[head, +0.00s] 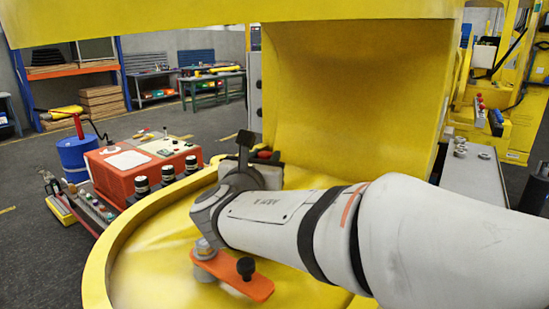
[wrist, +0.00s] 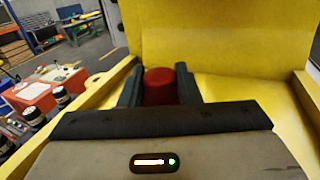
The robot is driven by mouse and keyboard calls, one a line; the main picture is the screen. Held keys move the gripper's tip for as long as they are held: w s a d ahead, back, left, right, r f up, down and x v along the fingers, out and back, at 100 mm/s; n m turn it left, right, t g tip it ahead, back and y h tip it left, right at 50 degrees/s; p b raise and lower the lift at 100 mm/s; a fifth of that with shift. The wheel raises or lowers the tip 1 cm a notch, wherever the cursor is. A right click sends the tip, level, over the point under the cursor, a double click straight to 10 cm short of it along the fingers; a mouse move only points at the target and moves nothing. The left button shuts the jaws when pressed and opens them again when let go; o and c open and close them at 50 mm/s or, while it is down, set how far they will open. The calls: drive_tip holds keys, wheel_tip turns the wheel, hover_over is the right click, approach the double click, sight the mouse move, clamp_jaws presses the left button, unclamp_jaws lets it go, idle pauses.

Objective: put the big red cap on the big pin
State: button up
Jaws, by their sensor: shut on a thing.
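A red cap (wrist: 160,88) sits between the two dark fingers of my gripper (wrist: 159,76) in the wrist view, with a finger against each side. In the head view my gripper (head: 254,157) is at the far end of the arm, above the yellow boom part, with a bit of the red cap (head: 265,154) showing beside a dark finger. My gripper is shut on the cap. I cannot make out the big pin for certain in either view; the arm and gripper hide part of the yellow surface.
An orange plate (head: 236,276) with a black knob lies on the yellow structure (head: 130,275), near my arm. A tall yellow wall (head: 350,85) rises behind the gripper. An orange box (head: 140,165) and a blue drum (head: 78,155) stand at left. A grey bench (head: 470,175) is at right.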

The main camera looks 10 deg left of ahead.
drive_tip(key=o, duration=1.1)
drive_tip(key=s+b, duration=0.1)
drive_tip(key=s, duration=0.6)
drive_tip(key=shift+s+a+b, duration=0.1)
drive_tip(key=shift+s+b, duration=0.2)
drive_tip(key=shift+s, duration=0.1)
drive_tip(key=shift+f, duration=0.1)
